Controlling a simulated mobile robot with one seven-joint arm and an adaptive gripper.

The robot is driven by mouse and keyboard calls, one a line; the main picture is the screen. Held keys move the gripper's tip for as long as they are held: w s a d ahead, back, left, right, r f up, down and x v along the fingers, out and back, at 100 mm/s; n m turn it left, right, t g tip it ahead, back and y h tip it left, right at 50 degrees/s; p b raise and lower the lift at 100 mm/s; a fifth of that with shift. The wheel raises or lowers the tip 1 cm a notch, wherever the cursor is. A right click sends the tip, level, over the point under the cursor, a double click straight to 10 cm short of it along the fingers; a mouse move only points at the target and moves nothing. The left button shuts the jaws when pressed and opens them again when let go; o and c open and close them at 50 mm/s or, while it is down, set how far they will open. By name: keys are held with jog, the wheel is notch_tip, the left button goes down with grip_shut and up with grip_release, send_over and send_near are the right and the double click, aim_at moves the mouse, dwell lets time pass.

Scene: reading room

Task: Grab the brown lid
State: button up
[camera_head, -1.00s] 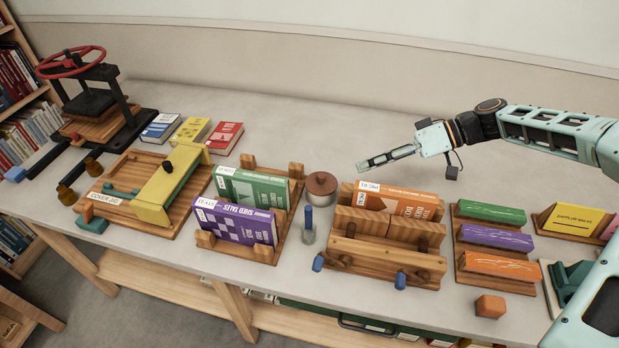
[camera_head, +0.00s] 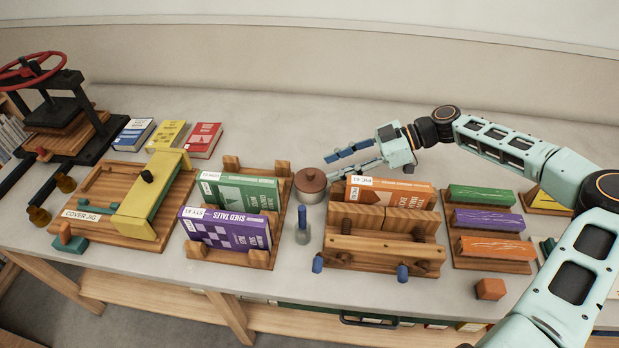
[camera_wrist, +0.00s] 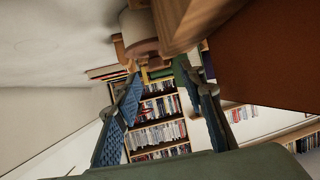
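The brown lid (camera_head: 311,178) with its small dark knob sits on a round, light-coloured pot (camera_head: 310,196) near the middle of the table, between the two book racks. My gripper (camera_head: 329,170) is open and empty. Its fingers point left, with the tips just to the right of the lid and apparently apart from it. In the wrist view, the two blue-padded fingers (camera_wrist: 156,74) are spread.
A wooden rack (camera_head: 381,252) with an orange book (camera_head: 392,193) stands close below my gripper. Left of the pot, another rack (camera_head: 283,216) holds green and purple books. A small tool (camera_head: 303,230) stands upright in front of the pot. The table behind the pot is clear.

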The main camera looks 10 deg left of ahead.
aim_at(314, 172)
jog(key=x, duration=0.3)
jog(key=p+x, duration=0.1)
jog(key=x, duration=0.1)
jog(key=shift+w+a+f, duration=0.1)
jog(key=shift+w+a, duration=0.1)
jog(key=shift+a, duration=0.25)
jog(key=shift+c, duration=0.3)
grip_shut()
